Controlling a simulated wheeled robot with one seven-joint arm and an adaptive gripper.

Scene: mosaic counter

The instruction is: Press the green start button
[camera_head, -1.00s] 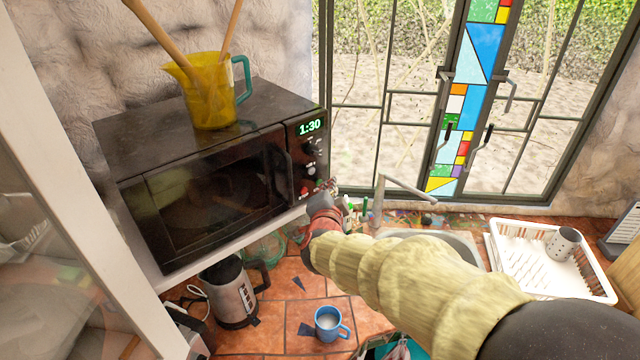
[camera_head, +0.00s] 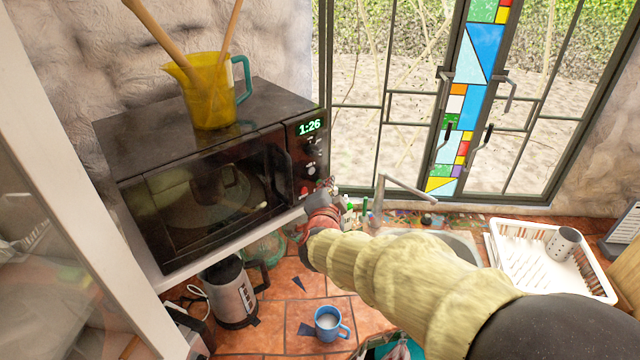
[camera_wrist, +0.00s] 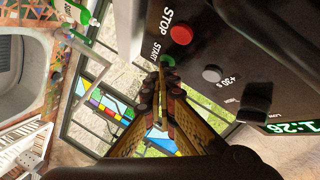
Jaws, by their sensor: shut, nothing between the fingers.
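The green start button (camera_wrist: 168,61) shows in the wrist view on the microwave's dark panel, just beyond my fingertips and partly covered by them. My gripper (camera_wrist: 166,84) is shut and empty, with its tips at or very near the button; I cannot tell if they touch. The red stop button (camera_wrist: 181,34) sits above it, and a grey +30 s button (camera_wrist: 212,74) is to the right. In the head view the microwave (camera_head: 215,190) reads 1:26 on its display (camera_head: 310,127), and its inside is lit. My gripper (camera_head: 318,196) is at the panel's lower right, hiding the start button there.
A yellow jug (camera_head: 208,92) with wooden spoons stands on the microwave. Below are a kettle (camera_head: 231,292) and a blue mug (camera_head: 328,322) on the tiled counter. A tap (camera_head: 378,205) and a white dish rack (camera_head: 548,262) are to the right.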

